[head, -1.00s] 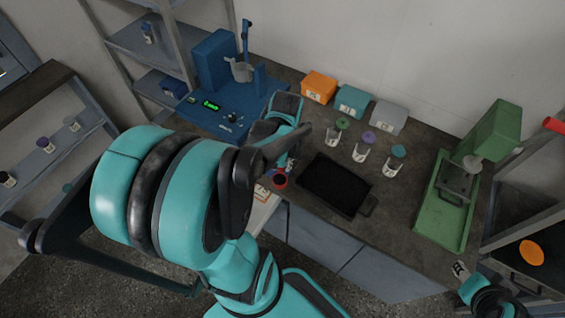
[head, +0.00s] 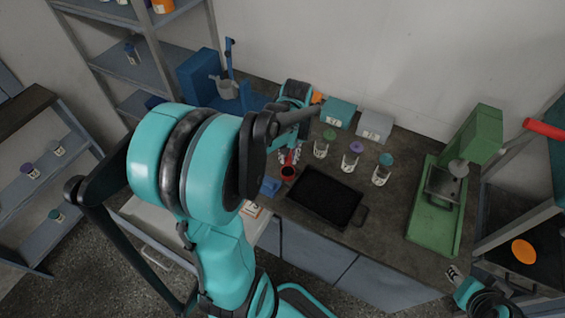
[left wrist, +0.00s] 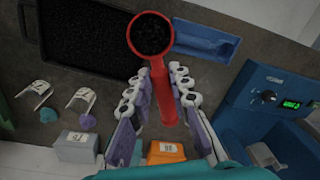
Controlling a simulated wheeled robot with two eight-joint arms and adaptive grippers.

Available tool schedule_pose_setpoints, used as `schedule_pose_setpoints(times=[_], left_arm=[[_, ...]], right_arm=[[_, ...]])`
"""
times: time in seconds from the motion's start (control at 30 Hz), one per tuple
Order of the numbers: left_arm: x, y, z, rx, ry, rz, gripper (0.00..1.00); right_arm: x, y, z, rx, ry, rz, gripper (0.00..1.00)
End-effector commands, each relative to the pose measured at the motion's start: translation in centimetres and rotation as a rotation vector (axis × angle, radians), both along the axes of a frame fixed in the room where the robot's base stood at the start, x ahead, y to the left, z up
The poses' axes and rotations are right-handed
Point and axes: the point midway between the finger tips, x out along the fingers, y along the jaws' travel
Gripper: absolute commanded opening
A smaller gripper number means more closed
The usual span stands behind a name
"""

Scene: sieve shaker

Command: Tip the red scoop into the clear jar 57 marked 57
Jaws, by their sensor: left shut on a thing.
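My left gripper (left wrist: 160,95) is shut on the handle of the red scoop (left wrist: 152,37). The scoop's bowl is level and holds black granules. In the head view the scoop (head: 288,172) is beside the back left corner of the black tray. Three clear jars stand behind the tray: a left one (head: 321,150), a middle one (head: 349,164) and a right one (head: 380,177). Green, purple and teal lids are by them. Their marks are too small to read, so I cannot tell which is 57. My right gripper (head: 455,274) is small at the lower right; its jaws are unclear.
The black tray (head: 359,214) holds dark granules. A blue holder (left wrist: 205,42) lies beside it. Orange (left wrist: 166,150), teal (head: 338,112) and grey (head: 375,126) boxes stand along the wall. A blue machine (head: 200,72) is at left, a green press (head: 435,205) at right.

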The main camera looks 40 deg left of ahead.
Motion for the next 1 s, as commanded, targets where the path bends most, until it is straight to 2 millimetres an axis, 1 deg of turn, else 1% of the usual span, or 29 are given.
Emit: schedule_pose_setpoints(times=[0.1,1.0], left_arm=[[1.3,0.1,-0.1,-0.001,0.002,-0.001,0.0],[10.8,0.7,-0.1,-0.004,0.015,-0.001,0.0]], right_arm=[[0.0,0.0,-0.2,0.0,0.0,0.0,0.4],[0.0,0.0,-1.0,0.0,0.0,0.0,0.4]])
